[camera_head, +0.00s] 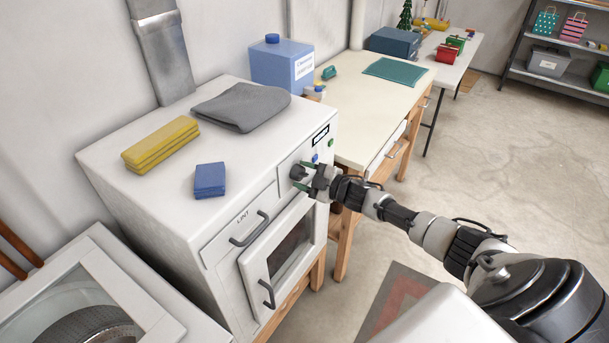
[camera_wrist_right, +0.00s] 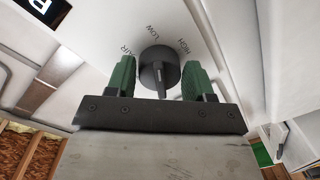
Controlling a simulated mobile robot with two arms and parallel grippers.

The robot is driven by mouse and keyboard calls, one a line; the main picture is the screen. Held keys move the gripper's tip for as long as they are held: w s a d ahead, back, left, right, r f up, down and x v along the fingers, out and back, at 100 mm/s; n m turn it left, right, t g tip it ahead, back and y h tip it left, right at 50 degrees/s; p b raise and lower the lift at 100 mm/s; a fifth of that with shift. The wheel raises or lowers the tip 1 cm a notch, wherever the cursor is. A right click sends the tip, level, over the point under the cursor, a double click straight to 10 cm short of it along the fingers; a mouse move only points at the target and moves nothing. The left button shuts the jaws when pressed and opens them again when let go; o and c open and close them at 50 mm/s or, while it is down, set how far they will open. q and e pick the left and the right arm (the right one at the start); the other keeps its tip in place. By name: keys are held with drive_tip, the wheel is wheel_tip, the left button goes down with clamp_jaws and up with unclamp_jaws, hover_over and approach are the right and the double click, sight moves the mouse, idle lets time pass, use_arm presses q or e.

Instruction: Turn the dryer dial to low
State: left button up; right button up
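The white dryer (camera_head: 150,200) stands along the wall, with its control panel at the right end of its front. The black dial (camera_wrist_right: 160,68) shows in the right wrist view, with the labels AIR, LOW and HIGH around its far side. A raised bar runs across it; I cannot tell for sure which label its mark points to. My right gripper (camera_head: 303,175) is at the panel. In the wrist view its green fingertips (camera_wrist_right: 159,78) are open on either side of the dial, very close to it; I cannot tell whether they touch. My left gripper is out of view.
A yellow folded cloth (camera_head: 160,145), a blue block-like item (camera_head: 209,180) and a grey cloth (camera_head: 240,106) lie on the dryer. A blue jug (camera_head: 282,65) stands behind. A worktable (camera_head: 350,125) adjoins on the right. The lint handle (camera_head: 250,229) and door handle (camera_head: 267,294) project below the panel.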

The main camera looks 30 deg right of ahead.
drive_tip(key=o, duration=0.3)
drive_tip(key=b+v, duration=0.2)
drive_tip(key=v, duration=0.8)
drive_tip(key=shift+s+d+b, duration=0.25)
drive_tip(key=shift+s+b, duration=0.1)
drive_tip(key=s+f+m+g+h+b, duration=0.1)
drive_tip(key=s+f+m+g+h, duration=0.3)
drive_tip(key=f, duration=0.8)
drive_tip(key=s+f+m+h+b, duration=0.15)
drive_tip(key=s+f, duration=0.45)
drive_tip(key=f, duration=0.6)
drive_tip(key=s+f+m+g+h+b, duration=0.15)
drive_tip(key=s+f+m, duration=0.3)
drive_tip(key=f, duration=0.65)
drive_tip(key=s+a+f+g, duration=0.3)
drive_tip(key=s+a+f, duration=0.3)
drive_tip(key=s, duration=0.3)
drive_tip(key=s+a+f+m+g, duration=0.1)
drive_tip(key=s+a+f+g, duration=0.2)
drive_tip(key=s+a+f, duration=0.3)
drive_tip(key=s+a+f+m+g+b, duration=0.1)
drive_tip(key=s+a+f+g, duration=0.2)
drive_tip(key=s, duration=1.1)
drive_tip(key=a+f, duration=0.3)
drive_tip(key=a, duration=0.1)
drive_tip(key=shift+f, duration=0.35)
